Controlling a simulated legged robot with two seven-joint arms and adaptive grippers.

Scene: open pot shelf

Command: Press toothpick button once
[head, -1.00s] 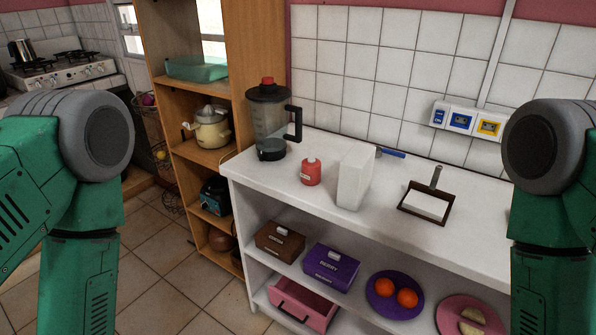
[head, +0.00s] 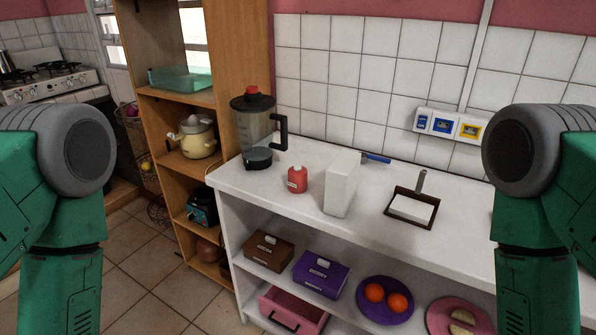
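A small red container (head: 297,179) with a dark label and a narrow top stands upright on the white counter (head: 260,186), between the blender and a white upright block. I cannot tell whether it is the toothpick holder, and no button on it can be made out. A white wall panel (head: 448,125) with a blue part and a yellow part is on the tiles above the counter. Only my green upper arms show at the left and right edges. Both grippers are out of the picture, and nothing of mine touches the counter's things.
On the counter are a blender (head: 257,131), a white block (head: 341,190), a blue-handled tool (head: 376,158) and a dark-framed tray (head: 411,209). Below are brown (head: 269,250) and purple (head: 320,274) boxes and a plate of oranges (head: 386,300). A wooden shelf (head: 244,60) stands left. Tiled floor shows left.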

